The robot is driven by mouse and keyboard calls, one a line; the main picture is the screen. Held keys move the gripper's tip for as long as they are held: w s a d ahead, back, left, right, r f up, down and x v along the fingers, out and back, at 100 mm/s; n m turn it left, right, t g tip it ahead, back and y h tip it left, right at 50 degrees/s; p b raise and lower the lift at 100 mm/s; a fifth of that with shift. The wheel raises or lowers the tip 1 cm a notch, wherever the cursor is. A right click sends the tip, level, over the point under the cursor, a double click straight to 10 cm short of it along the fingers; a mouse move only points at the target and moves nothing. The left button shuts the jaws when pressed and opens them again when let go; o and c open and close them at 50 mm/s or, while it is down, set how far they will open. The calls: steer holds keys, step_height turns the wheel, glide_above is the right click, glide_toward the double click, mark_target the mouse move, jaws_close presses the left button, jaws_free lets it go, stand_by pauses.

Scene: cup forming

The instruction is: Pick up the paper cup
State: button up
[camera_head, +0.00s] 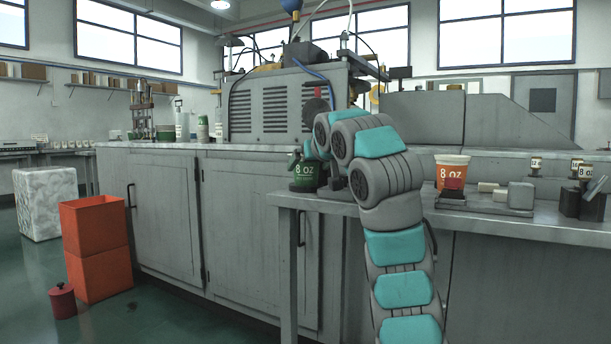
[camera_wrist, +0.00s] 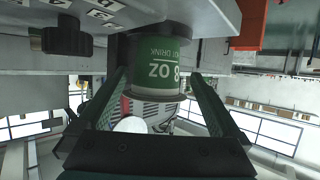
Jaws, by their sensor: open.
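A dark green paper cup (camera_head: 305,174) marked "8 oz" stands at the left end of the lower metal bench, beside my arm. In the wrist view the same green cup (camera_wrist: 162,62) shows upside down, with its lettering inverted. My gripper (camera_wrist: 157,76) is open, with one finger on each side of the cup's picture. The cup appears ahead of or between the fingertips; I cannot tell how deep it sits, and I see no clear contact. In the head view my arm hides most of the gripper.
An orange and red "8 oz" cup (camera_head: 453,172) stands farther right on the bench, by grey blocks (camera_head: 515,196). Small labelled pieces (camera_head: 582,172) stand at the right end. A grey machine (camera_head: 285,105) stands behind. Orange bins (camera_head: 97,250) stand on the floor at left.

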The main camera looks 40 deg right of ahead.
mark_target(306, 167)
steer(key=shift+d+x, duration=0.25)
steer(key=shift+x, duration=2.35)
steer(key=shift+r, duration=0.15)
steer(key=c, duration=1.2)
steer(key=shift+c, duration=0.2)
steer(key=shift+r, duration=0.2)
